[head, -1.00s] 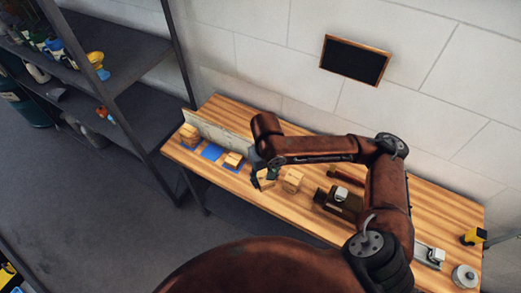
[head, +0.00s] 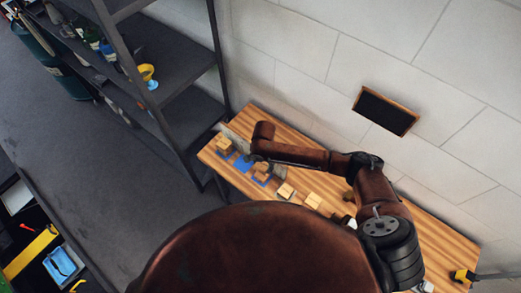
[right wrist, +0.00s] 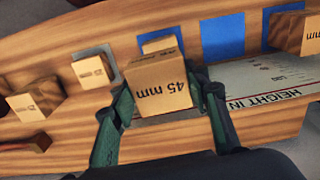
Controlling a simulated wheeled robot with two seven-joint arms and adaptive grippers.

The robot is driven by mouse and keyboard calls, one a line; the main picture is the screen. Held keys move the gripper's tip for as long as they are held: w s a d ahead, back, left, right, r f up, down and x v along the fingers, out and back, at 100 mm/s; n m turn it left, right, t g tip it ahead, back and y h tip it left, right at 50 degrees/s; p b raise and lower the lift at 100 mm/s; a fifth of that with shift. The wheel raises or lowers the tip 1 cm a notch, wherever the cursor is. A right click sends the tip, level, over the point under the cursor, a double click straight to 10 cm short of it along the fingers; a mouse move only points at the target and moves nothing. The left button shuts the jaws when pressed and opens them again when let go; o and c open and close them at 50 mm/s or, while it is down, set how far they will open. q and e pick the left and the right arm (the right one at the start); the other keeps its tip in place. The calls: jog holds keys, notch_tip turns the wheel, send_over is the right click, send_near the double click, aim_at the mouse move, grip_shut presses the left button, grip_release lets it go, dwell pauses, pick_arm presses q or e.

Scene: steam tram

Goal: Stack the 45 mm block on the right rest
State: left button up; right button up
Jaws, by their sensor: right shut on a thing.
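The 45 mm block (right wrist: 160,88) is wooden, with its label upside down in the right wrist view. My right gripper (right wrist: 160,108) is shut on it, with a dark green finger on each side. Behind it in that view, another wooden block (right wrist: 160,44) sits on the blue right rest (right wrist: 148,38), partly hidden. I cannot tell whether the two blocks touch. In the head view my right gripper (head: 260,163) is over the right rest (head: 262,178). My left gripper is not in view.
The middle blue rest (right wrist: 222,38) is bare. The left blue rest (head: 223,155) bears wooden blocks (head: 224,144). Two loose blocks, one (head: 286,190) and another (head: 313,200), lie to the right. A pale lettered height board (right wrist: 262,92) is close beside my gripper. A dark shelf stands at left.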

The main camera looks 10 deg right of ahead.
aim_at(262, 169)
jog(key=shift+w+a, duration=0.1)
jog(key=shift+w, duration=0.05)
jog(key=shift+w+f+p, duration=0.1)
jog(key=shift+f+p, duration=0.05)
jog(key=shift+p, duration=0.15)
jog(key=shift+f, duration=0.15)
jog(key=shift+f+b, duration=0.25)
jog(key=shift+b, duration=0.25)
jog(key=shift+f+b, duration=0.45)
jog(key=shift+b, duration=0.1)
notch_tip(262, 169, down, 3)
jog(key=b, duration=0.4)
jog(key=shift+f, duration=0.4)
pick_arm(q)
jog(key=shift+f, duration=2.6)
pick_arm(e)
jog(key=shift+f, duration=0.7)
